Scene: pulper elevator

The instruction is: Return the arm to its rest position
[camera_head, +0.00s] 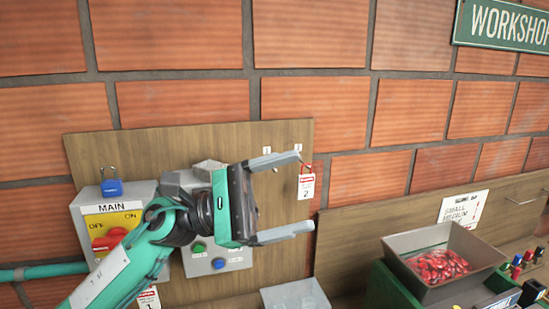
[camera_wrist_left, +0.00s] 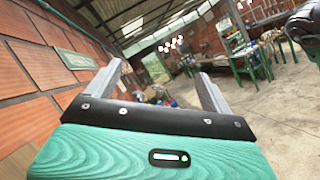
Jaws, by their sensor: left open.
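My left arm comes in from the lower left in the head view. Its gripper (camera_head: 298,195) is open with nothing between the two grey fingers, in front of the wooden wall board (camera_head: 225,140). In the left wrist view the open fingers (camera_wrist_left: 160,85) point along the brick wall into the room. My right gripper is not in view.
A MAIN switch box (camera_head: 112,222) with a red handle and a blue padlock (camera_head: 112,187) is behind my arm. A hopper of red cherries (camera_head: 440,262) stands at lower right. In the left wrist view, the room (camera_wrist_left: 185,75) beyond the fingers looks open, with green-legged tables (camera_wrist_left: 245,60).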

